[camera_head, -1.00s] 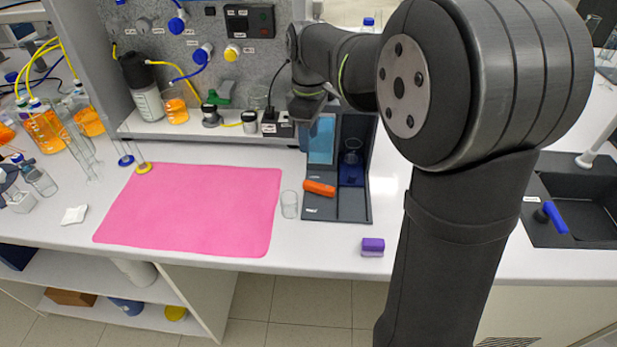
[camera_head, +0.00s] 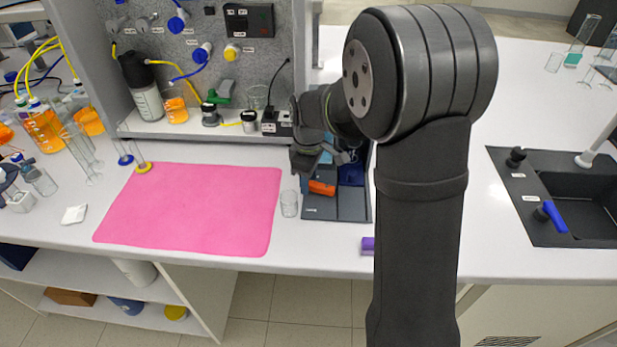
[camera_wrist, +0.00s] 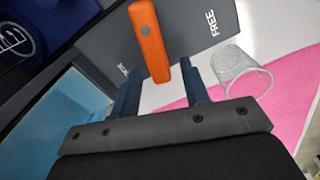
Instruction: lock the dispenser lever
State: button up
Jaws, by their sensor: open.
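The dispenser (camera_head: 352,206) is a dark grey stand on the white bench, right of the pink mat. Its orange lever (camera_head: 322,188) lies low on the front and also shows in the wrist view (camera_wrist: 149,38). A label reading FREE (camera_wrist: 217,25) is to the lever's right in the wrist view; another label at its left is partly hidden by a finger. My gripper (camera_head: 308,168) is just above the lever. In the wrist view my gripper (camera_wrist: 160,68) is open, its two dark blue fingers either side of the lever's near end, with no contact visible.
A clear glass beaker (camera_head: 289,203) stands close to the left of the dispenser, beside the pink mat (camera_head: 190,210). A purple block (camera_head: 368,246) is at the bench front, partly behind my arm. A light blue panel (camera_wrist: 60,120) is near my gripper's left side.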

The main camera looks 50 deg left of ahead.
grip_shut()
jog(key=shift+w+a+m, duration=0.15)
jog(key=shift+w+m, duration=0.1)
jog(key=shift+m, duration=0.45)
grip_release()
jog(key=shift+r, duration=0.15)
